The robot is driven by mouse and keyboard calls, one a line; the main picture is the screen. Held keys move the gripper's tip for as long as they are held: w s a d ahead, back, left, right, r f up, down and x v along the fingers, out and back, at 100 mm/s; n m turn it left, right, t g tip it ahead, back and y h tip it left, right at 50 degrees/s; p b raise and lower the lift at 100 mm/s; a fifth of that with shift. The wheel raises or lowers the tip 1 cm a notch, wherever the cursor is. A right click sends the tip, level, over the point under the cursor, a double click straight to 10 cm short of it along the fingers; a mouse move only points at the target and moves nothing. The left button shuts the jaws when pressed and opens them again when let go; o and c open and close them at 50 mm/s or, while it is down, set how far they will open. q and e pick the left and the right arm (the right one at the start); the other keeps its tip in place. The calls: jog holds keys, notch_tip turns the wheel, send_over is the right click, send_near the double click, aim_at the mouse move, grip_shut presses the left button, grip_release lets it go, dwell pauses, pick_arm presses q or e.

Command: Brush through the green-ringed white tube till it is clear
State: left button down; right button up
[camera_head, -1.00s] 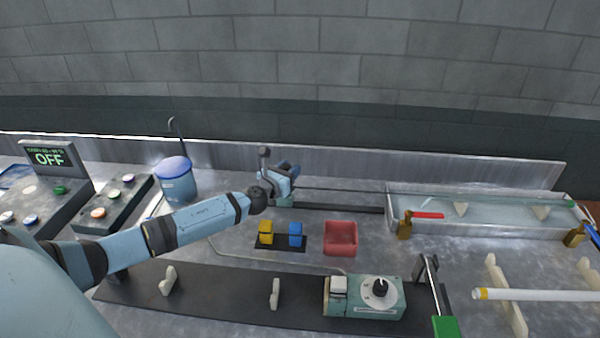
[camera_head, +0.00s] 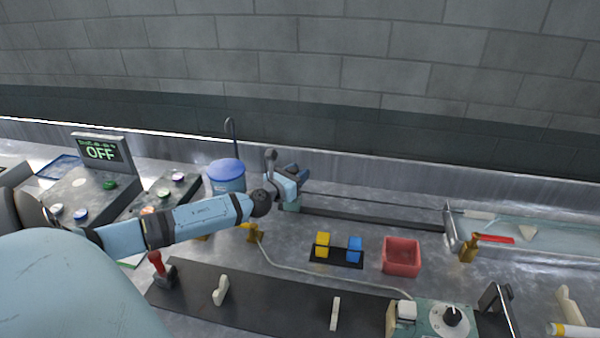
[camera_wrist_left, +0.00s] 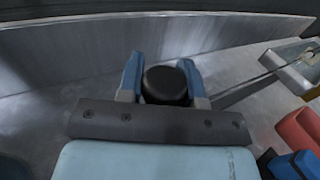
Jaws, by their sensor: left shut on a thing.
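My left gripper (camera_head: 292,180) is at the left end of a dark rail (camera_head: 380,219) at the back of the bench. In the left wrist view its two blue fingers (camera_wrist_left: 165,75) are shut on a black round knob (camera_wrist_left: 168,85). A thin rod (camera_head: 375,198) runs right from there above the rail towards the long metal tray (camera_head: 448,230). A whitish tube end (camera_head: 480,215) shows at the tray's left end. The rest of that tube and any green ring are out of view. The brush head cannot be made out. My right gripper is not in view.
A blue canister (camera_head: 227,180) stands close left of my gripper. In front are yellow (camera_head: 322,245) and blue (camera_head: 354,249) blocks, a red bin (camera_head: 401,257) and a green dial box (camera_head: 432,320). A red-levered brass clamp (camera_head: 469,248) stands by the tray. A yellow-ringed tube (camera_head: 575,330) lies front right.

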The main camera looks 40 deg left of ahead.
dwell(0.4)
pick_arm(q)
jog(key=c, duration=1)
grip_release()
jog(key=shift+o, duration=0.2)
jog(key=shift+s, duration=0.2)
jog(key=s+d+b, duration=0.1)
jog(key=s, duration=1.2)
jog(key=shift+s, duration=0.25)
